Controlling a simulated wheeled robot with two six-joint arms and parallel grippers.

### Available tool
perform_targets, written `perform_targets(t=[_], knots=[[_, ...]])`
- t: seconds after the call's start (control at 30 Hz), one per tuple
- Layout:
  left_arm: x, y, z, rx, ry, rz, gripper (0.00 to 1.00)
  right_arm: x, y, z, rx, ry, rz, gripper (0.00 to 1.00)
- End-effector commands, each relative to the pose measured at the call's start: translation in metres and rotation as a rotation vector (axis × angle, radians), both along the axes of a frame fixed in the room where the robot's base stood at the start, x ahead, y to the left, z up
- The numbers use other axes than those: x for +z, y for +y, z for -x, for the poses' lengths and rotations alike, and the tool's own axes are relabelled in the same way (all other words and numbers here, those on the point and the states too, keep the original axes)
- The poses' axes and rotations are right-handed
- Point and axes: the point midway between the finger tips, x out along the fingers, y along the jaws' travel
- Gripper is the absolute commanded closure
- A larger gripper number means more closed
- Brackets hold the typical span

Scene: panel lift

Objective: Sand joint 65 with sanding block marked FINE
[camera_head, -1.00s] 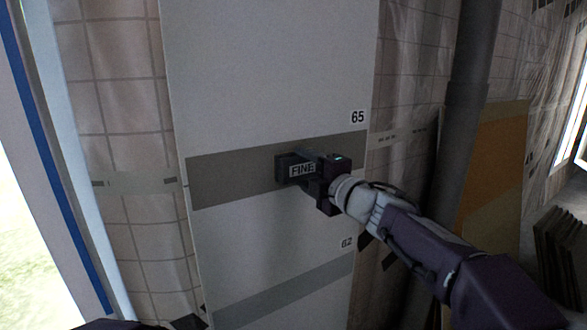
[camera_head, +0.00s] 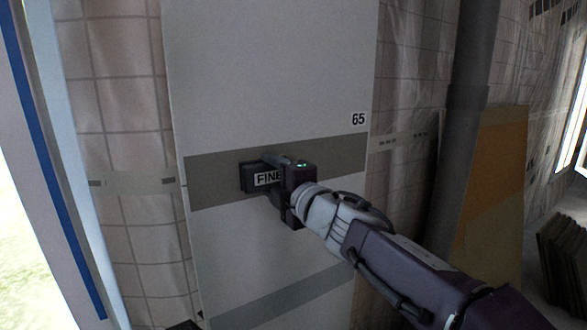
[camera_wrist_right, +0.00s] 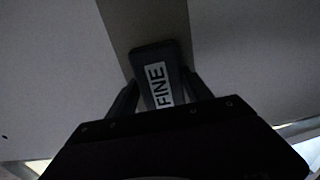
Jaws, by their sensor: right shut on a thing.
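My right gripper (camera_head: 280,184) is shut on a dark sanding block (camera_head: 250,178) with a white label reading FINE. The block is at the panel, over the grey-brown band of joint 65 (camera_head: 325,152), a little left of the band's middle. Whether it presses on the surface is hard to tell. In the right wrist view the block (camera_wrist_right: 160,55) stands between the two fingers, with the band (camera_wrist_right: 140,22) behind it. The number 65 (camera_head: 359,119) is printed above the band's right end. My left gripper is not in view.
The pale panel (camera_head: 270,70) stands upright. A lower grey band (camera_head: 290,297) crosses it. Tiled wall under clear sheeting (camera_head: 120,80) lies on both sides. A dark pipe (camera_head: 462,130), an orange-brown board (camera_head: 495,150) and stacked dark slabs (camera_head: 562,245) are at right.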

Motion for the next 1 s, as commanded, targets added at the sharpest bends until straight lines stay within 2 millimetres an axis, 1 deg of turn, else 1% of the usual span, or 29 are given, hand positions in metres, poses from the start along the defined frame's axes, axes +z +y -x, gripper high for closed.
perform_targets(t=[0.3, 0.43, 0.67, 0.9, 1.0], knots=[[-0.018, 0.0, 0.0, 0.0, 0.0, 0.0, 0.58, -0.002, 0.038, 0.023, 0.006, -0.003, -0.001, 0.83], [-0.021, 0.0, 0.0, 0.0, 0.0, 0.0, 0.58, -0.001, 0.047, 0.029, 0.003, -0.002, -0.001, 0.83], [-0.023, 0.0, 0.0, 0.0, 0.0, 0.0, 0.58, -0.001, 0.053, 0.033, 0.003, -0.002, -0.001, 0.83], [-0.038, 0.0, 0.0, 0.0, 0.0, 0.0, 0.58, -0.003, 0.082, 0.054, 0.006, -0.002, 0.0, 0.83], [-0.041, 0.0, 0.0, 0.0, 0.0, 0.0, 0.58, -0.002, 0.091, 0.06, 0.004, -0.002, 0.0, 0.83]])
